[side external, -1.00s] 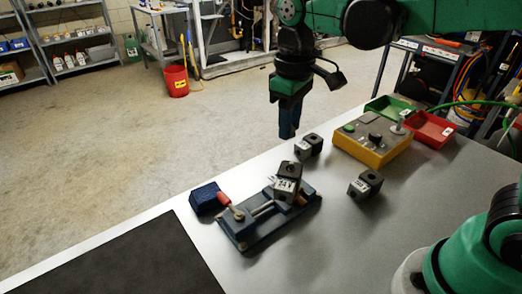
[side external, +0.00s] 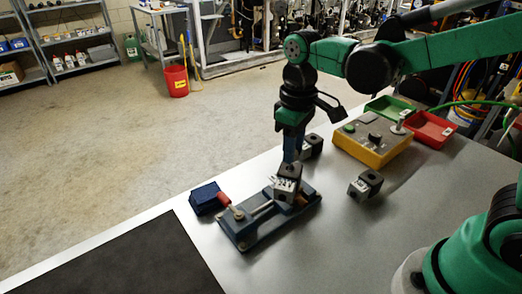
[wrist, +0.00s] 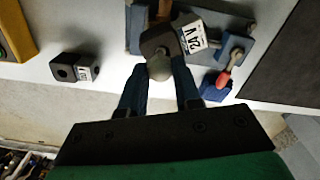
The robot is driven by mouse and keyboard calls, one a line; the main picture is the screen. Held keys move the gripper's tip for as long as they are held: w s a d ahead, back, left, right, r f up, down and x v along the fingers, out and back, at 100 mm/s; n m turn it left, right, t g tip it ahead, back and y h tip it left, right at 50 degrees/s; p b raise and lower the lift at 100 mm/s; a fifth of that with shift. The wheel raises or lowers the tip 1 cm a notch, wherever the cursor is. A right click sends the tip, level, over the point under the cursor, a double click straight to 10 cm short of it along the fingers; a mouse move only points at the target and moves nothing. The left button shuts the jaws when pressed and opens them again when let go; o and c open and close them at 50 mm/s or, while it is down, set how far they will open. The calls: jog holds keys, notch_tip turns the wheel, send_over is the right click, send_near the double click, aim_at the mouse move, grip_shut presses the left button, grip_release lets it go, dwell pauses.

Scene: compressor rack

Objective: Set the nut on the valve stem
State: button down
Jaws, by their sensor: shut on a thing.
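A dark block with a white 24V label (side external: 287,183) sits in the blue clamp fixture (side external: 243,236). It also shows in the wrist view (wrist: 190,38), just beyond my fingertips. My gripper (side external: 290,160) points down right over this block. In the wrist view my gripper (wrist: 160,75) is shut on a small rounded grey piece, which looks like the nut (wrist: 159,68). The nut overlaps the near edge of the block there; I cannot tell whether it touches.
Two similar dark blocks stand loose on the bench, one behind my gripper (side external: 312,146) and one to the right (side external: 365,185). A blue block (side external: 205,198) lies left of the fixture's red handle (side external: 223,199). A yellow control box (side external: 372,142) and green and red bins stand behind.

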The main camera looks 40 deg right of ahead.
jog(key=shift+f, duration=0.3)
jog(key=shift+f, duration=0.35)
jog(key=shift+f, duration=0.3)
dwell(0.4)
jog(key=shift+c, duration=0.7)
grip_release()
jog(key=shift+r, duration=3.55)
